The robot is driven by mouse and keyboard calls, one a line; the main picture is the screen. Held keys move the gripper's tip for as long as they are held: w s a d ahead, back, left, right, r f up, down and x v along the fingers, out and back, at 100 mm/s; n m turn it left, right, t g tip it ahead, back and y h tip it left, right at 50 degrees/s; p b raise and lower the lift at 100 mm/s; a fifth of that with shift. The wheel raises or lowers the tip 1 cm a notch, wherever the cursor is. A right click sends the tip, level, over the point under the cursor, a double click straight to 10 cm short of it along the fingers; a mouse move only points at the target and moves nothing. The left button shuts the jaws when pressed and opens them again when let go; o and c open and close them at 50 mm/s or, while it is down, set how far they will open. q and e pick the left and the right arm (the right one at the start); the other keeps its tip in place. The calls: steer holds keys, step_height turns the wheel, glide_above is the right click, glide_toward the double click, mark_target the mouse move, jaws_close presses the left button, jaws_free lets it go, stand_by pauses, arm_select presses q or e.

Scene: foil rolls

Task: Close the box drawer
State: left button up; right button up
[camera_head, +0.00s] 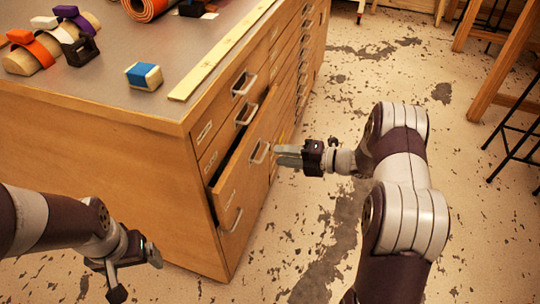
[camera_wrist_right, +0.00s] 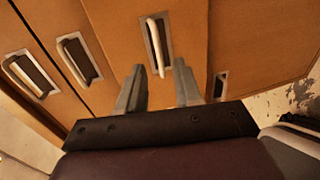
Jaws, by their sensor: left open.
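The wooden flat-file cabinet (camera_head: 110,170) has a stack of drawers, and one drawer (camera_head: 240,175) is pulled partly out, with a dark gap along its top edge. Its metal handle (camera_head: 260,152) faces my right gripper (camera_head: 289,156), which is just in front of it. In the right wrist view the fingers of my right gripper (camera_wrist_right: 160,88) are apart and empty, and a handle (camera_wrist_right: 158,45) shows beyond and between the fingertips. I cannot tell whether they touch the drawer. My left gripper (camera_head: 136,275) is open and empty, low beside the cabinet's left side.
On the cabinet top lie a blue-and-white block (camera_head: 144,76), a wooden ruler strip (camera_head: 222,50), strapped rolls (camera_head: 30,55) and an orange roll (camera_head: 148,8). Wooden table legs (camera_head: 500,75) and a dark stool (camera_head: 515,130) stand at right. The floor between is clear.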

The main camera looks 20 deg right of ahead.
steer(key=x, duration=0.4)
steer(key=shift+w+a+f+b, duration=0.1)
steer(key=shift+w+a+b, duration=0.1)
steer(key=shift+a+b, duration=0.1)
jaws_close()
stand_by(1.1)
